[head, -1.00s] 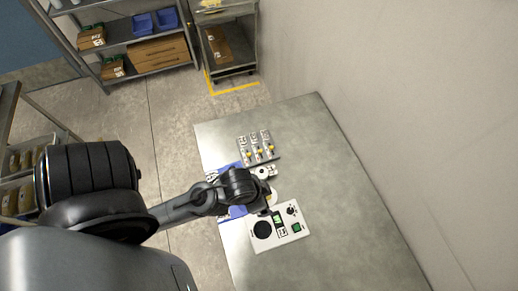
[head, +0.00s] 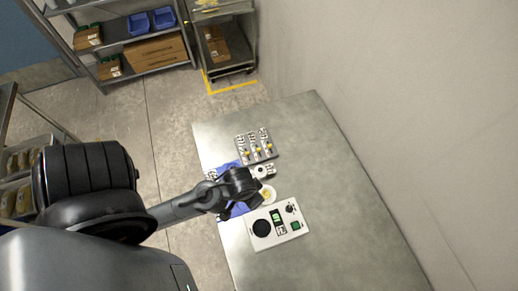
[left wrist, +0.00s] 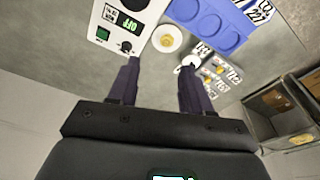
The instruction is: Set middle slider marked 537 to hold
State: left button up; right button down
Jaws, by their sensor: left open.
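The slider panel (head: 257,147) is a grey plate on the table with three sliders side by side, each with a yellow knob and a white label at its far end. The middle slider (head: 255,148) stands between the other two; its number is too small to read. In the left wrist view the slider panel (left wrist: 216,76) lies beyond the right finger, partly hidden by it. My left gripper (left wrist: 160,62) is open and empty. In the head view my left gripper (head: 250,192) is above the table, on the near side of the panel and apart from it.
A white control box (head: 278,226) with a black disc and green button stands nearest. A round white dish (head: 267,195) with a yellow centre and a small white device (head: 262,172) lie between box and panel. A blue tray (left wrist: 207,20) lies alongside. The table's right side is clear.

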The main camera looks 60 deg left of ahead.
pick_arm(q)
jog(key=a+f+n+g+y+b, duration=0.1)
jog(key=a+f+n+g+b, duration=0.1)
jog(key=a+f+n, duration=0.55)
jog(key=n+h+b, duration=0.1)
jog(key=n+b, duration=0.5)
jog(key=n, duration=0.1)
send_near(259, 150)
jog(key=shift+m, duration=0.35)
notch_tip(259, 150, down, 9)
jog(key=shift+s+a+r+b, duration=0.1)
jog(key=shift+a+b, duration=0.05)
jog(key=shift+b, duration=0.25)
grip_shut()
